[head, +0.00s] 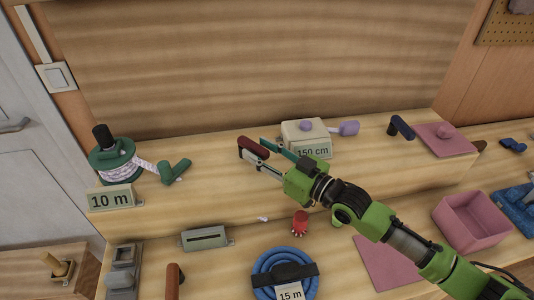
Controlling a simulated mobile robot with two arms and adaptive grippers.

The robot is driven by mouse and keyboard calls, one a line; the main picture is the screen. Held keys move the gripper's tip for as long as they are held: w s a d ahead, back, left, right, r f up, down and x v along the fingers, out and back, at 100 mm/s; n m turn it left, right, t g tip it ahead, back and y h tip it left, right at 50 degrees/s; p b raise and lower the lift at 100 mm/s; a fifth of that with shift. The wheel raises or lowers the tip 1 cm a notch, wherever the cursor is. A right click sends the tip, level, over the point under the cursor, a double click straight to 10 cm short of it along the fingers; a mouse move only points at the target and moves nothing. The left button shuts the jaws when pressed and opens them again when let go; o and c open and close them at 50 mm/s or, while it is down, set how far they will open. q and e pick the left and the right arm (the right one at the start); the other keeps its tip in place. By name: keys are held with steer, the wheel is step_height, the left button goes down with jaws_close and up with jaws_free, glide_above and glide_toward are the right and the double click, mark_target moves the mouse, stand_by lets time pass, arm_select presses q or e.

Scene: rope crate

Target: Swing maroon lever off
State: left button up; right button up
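The maroon lever (253,147) is on the upper wooden shelf, left of the cream box; it has a dark base at its left end. My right gripper (256,149) reaches in from the right, with its fingers spread apart. Its fingertips are at the lever's right side, one near the lever's lower edge and one beside its upper right end. I cannot tell whether they touch it. My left gripper is not in view.
A cream box (304,133) with a 150 cm label stands just behind my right gripper. A green lever (175,171) and a rope spool (112,160) are at left; a navy lever (400,127) is at right. Below lie a red item (300,222) and a blue coil (262,265).

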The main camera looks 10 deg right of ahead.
steer(key=v, duration=1.2)
steer(key=shift+c, duration=0.3)
